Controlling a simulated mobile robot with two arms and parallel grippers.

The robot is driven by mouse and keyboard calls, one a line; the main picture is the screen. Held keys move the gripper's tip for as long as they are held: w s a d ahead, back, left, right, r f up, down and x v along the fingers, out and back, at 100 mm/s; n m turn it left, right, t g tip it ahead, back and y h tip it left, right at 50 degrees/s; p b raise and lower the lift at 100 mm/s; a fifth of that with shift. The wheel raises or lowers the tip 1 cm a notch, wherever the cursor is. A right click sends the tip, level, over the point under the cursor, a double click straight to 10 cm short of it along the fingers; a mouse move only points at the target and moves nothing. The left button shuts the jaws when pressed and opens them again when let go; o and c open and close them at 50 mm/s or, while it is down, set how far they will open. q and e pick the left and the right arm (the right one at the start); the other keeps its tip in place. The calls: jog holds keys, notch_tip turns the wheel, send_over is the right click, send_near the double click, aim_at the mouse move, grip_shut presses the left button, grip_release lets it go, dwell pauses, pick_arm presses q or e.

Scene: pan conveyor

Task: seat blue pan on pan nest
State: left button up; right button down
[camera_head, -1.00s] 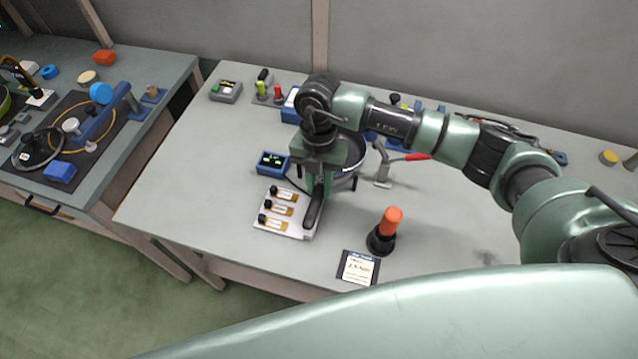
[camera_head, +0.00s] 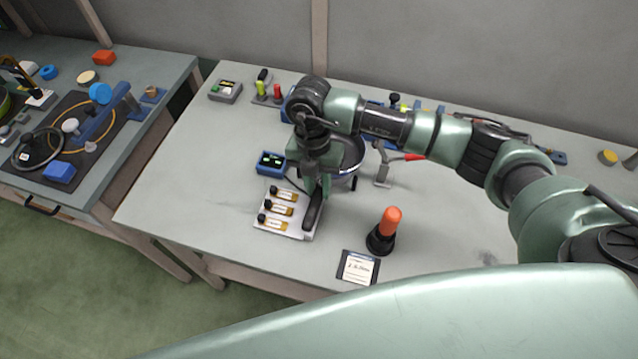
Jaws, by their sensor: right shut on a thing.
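The pan (camera_head: 351,153) is a dark round bowl shape with a bluish rim, partly hidden behind my right wrist. Its black handle (camera_head: 313,214) points toward the front of the table. My right gripper (camera_head: 316,185) comes down from above and is shut on the handle; its fingertips are partly hidden. The pan nest is mostly hidden under the pan; a dark post (camera_head: 354,184) shows just below the pan's right side. I cannot tell whether the pan touches the nest. My left gripper is not in view.
An orange-topped post (camera_head: 389,222) stands in front.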

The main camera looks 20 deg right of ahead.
jog(key=shift+f, duration=0.2)
jog(key=shift+f+b, duration=0.55)
jog(key=shift+f, duration=0.1)
jog(key=c, duration=1.1)
grip_release()
jog(key=shift+s, duration=0.1)
jog(key=r+b, duration=0.1)
jog(key=r, duration=0.2)
jog(key=w+r, duration=0.1)
jog(key=r, duration=0.2)
jog(key=shift+w+a+r+b, duration=0.15)
jog(key=shift+a+r+b, duration=0.1)
jog(key=shift+b, duration=0.15)
jog(key=shift+r, duration=0.65)
